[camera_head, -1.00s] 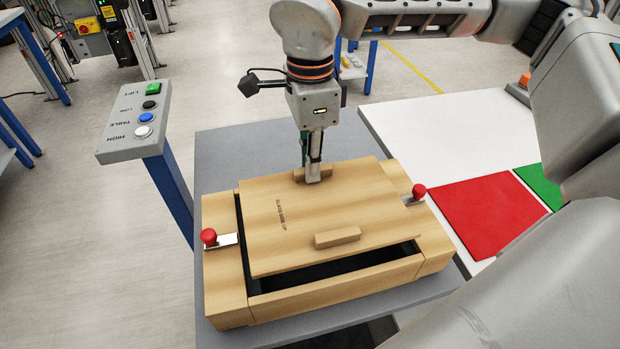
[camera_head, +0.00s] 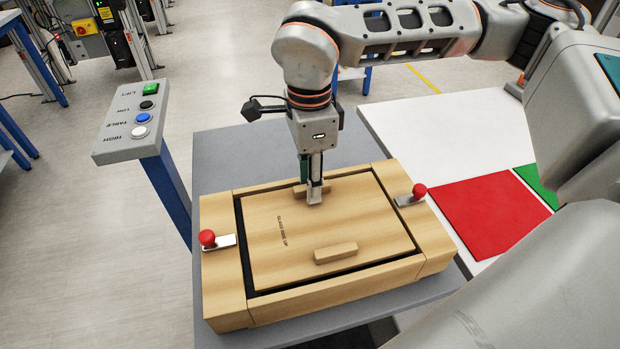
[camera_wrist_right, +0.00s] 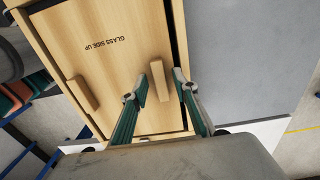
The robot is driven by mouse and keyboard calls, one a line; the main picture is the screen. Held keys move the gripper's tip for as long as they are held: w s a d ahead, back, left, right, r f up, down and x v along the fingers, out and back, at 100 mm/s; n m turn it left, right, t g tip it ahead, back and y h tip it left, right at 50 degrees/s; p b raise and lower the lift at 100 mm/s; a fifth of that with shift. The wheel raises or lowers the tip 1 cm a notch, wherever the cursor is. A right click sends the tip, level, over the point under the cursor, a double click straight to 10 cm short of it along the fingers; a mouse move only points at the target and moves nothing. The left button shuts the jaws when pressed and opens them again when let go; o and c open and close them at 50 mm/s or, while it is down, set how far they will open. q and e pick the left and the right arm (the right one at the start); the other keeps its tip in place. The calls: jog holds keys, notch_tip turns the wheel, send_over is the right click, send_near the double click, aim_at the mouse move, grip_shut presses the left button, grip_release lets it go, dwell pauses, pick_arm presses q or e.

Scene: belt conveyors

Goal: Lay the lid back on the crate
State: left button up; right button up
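The wooden lid (camera_head: 350,217), marked "GLASS SIDE UP", lies in the top opening of the wooden crate (camera_head: 225,290). It looks level, with a thin dark gap along its edges. It has a near handle (camera_head: 335,253) and a far handle (camera_head: 297,191). My right gripper (camera_head: 312,199) is at the far handle. In the right wrist view its fingers (camera_wrist_right: 160,78) stand open on either side of that handle (camera_wrist_right: 160,82), with a visible gap. Red-knobbed latches sit left (camera_head: 208,239) and right (camera_head: 418,191) on the crate's top. My left gripper is not in view.
The crate stands on a grey table (camera_head: 225,155). A button post (camera_head: 130,130) stands to its left. To the right is a white surface (camera_head: 430,135) with a red panel (camera_head: 490,215) and a green panel (camera_head: 540,183).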

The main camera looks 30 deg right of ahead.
jog(key=shift+r, duration=0.1)
notch_tip(320, 180, up, 12)
jog(key=p, duration=0.1)
jog(key=shift+p, duration=0.35)
dwell(0.6)
